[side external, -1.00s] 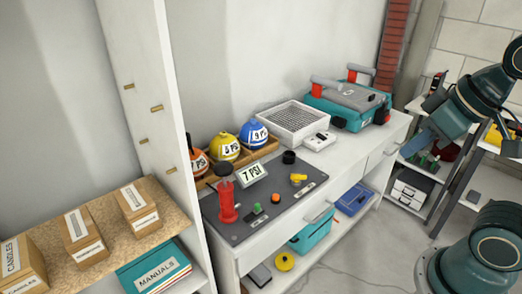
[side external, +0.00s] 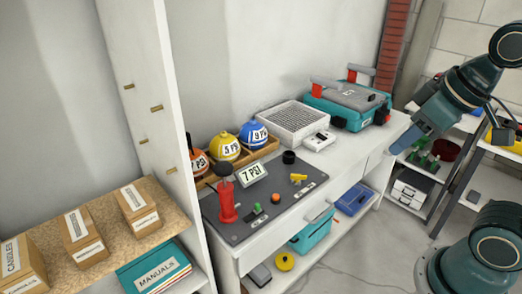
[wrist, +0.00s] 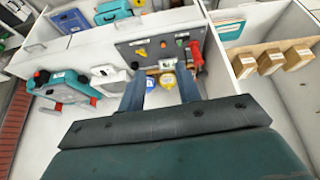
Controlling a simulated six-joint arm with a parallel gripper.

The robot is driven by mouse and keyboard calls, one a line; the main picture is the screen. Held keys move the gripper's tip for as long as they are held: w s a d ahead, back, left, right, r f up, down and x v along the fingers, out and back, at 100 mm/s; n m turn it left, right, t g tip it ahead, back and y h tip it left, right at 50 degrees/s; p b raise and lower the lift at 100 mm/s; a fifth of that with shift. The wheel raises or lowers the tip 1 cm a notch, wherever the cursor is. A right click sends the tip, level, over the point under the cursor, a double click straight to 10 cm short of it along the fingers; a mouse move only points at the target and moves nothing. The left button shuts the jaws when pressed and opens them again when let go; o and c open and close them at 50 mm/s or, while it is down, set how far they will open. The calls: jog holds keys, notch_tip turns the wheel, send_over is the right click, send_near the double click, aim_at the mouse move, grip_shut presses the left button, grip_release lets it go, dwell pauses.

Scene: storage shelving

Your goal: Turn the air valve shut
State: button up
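The air valve (side external: 298,178) shows as a small yellow handle on the grey panel (side external: 236,233) on top of the white cabinet. It also shows in the wrist view as a small yellow piece (wrist: 142,52). A sign on the panel reads "7 PSI" (side external: 251,173). A red pump (side external: 227,203), a green switch (side external: 258,209) and an orange knob (side external: 276,198) are on the same panel. My gripper (side external: 412,143) is in the air to the right of the panel, apart from the valve. In the wrist view its two fingers (wrist: 160,90) are spread with nothing held between them.
Blue (side external: 253,135), yellow (side external: 226,147) and orange (side external: 199,160) balls with PSI labels sit behind the panel. A white grille box (side external: 292,120) and a teal case (side external: 346,104) stand farther along the cabinet top. A tall white shelf side (side external: 158,110) rises left of the panel.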

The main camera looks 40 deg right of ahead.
jog(key=w+d+n+g, duration=0.1)
jog(key=w+d+n, duration=0.1)
jog(key=w, duration=0.8)
jog(key=n+g, duration=0.4)
jog(key=n, duration=0.3)
send_over(297, 174)
notch_tip(297, 174, down, 20)
jog(key=shift+f, duration=6.85)
grip_shut()
